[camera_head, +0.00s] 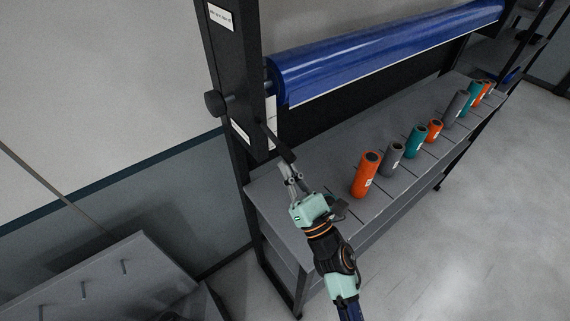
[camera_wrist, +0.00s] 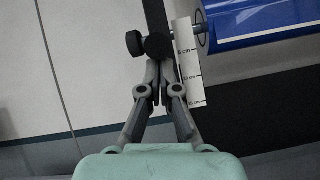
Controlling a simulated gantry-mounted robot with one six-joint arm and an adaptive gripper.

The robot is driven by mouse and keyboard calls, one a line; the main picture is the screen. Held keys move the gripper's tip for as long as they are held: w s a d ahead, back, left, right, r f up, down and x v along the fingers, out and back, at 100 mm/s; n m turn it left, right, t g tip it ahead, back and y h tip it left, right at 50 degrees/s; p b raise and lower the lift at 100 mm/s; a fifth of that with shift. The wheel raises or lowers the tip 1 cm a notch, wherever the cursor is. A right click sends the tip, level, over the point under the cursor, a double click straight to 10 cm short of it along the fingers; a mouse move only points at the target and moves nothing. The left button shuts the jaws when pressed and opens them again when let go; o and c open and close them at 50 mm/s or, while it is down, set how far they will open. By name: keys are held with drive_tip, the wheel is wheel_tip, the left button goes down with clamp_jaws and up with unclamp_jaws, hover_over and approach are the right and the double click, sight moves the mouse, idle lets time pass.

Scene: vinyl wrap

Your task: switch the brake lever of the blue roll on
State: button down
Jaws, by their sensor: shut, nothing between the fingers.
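The blue roll (camera_head: 385,48) hangs level on the rack, its near end by the dark post (camera_head: 233,70); it also shows in the wrist view (camera_wrist: 262,18). The black brake lever (camera_head: 277,139) sticks out from the lower post and slants down to the right. In the wrist view its round dark end (camera_wrist: 159,46) is just beyond my fingertips. My gripper (camera_head: 284,166) is shut and empty, its tips at the lever's lower end; it also shows in the wrist view (camera_wrist: 158,66). I cannot tell whether they touch.
A round black knob (camera_head: 214,103) juts from the post's left side. A white ruler strip (camera_wrist: 188,65) hangs beside the fingers. Below, a grey shelf (camera_head: 290,205) carries several small rolls, the nearest orange (camera_head: 366,175). A grey pegged panel (camera_head: 110,280) stands at lower left.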

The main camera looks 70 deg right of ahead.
sight(292, 161)
drive_tip(key=shift+s+a+r+p, duration=0.15)
drive_tip(key=shift+r+p, duration=0.15)
drive_tip(key=shift+r, duration=0.45)
drive_tip(key=r+p, duration=0.1)
drive_tip(key=r, duration=0.1)
drive_tip(key=r+p, duration=0.2)
drive_tip(key=r, duration=0.1)
drive_tip(key=shift+s+a+r, duration=0.25)
drive_tip(key=shift+s+r, duration=0.05)
drive_tip(key=shift+s, duration=0.05)
drive_tip(key=shift+w+d+r+p, duration=0.1)
drive_tip(key=shift+r+p, duration=0.35)
drive_tip(key=shift+r, duration=0.2)
drive_tip(key=shift+w+d+r+p, duration=0.1)
drive_tip(key=shift+r+p, duration=0.3)
drive_tip(key=shift+r, duration=0.2)
drive_tip(key=shift+a+r+p, duration=0.1)
drive_tip(key=shift+r+p, duration=0.25)
drive_tip(key=shift+r, duration=0.35)
drive_tip(key=shift+a+f+b, duration=0.15)
drive_tip(key=shift+f+b, duration=0.25)
drive_tip(key=shift+f, duration=0.1)
drive_tip(key=s+a, duration=0.7)
drive_tip(key=s, duration=0.1)
drive_tip(key=shift+s+a, duration=0.25)
drive_tip(key=shift+a, duration=0.05)
